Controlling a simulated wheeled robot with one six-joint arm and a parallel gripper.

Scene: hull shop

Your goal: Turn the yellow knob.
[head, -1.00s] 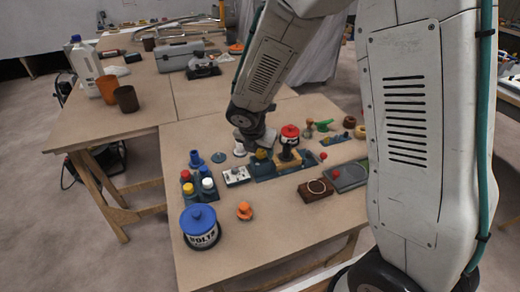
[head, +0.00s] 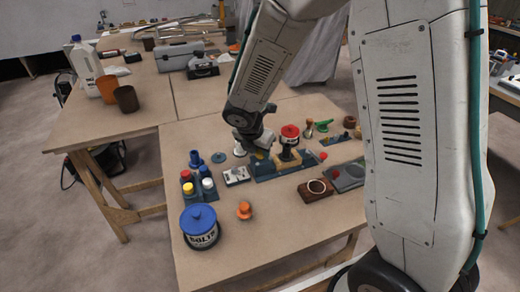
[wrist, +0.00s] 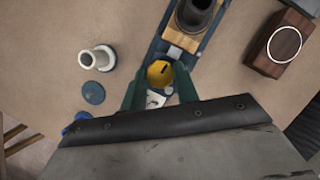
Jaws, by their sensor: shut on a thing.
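The yellow knob (wrist: 160,74) sits on a dark blue panel (wrist: 152,55) on the table, with a dark mark on its top. My gripper (wrist: 160,84) points down over it, with one green finger on each side of the knob. The fingers are shut on the knob in the wrist view. In the head view my gripper (head: 262,155) is at the panel's left part, and the yellow knob (head: 259,154) is mostly hidden behind it.
A red-lidded can (head: 290,133) and a wooden block stand just right of the gripper. A white switch box (head: 236,175) lies to the left. A blue-lidded tin (head: 199,226) and an orange knob (head: 244,210) stand nearer.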

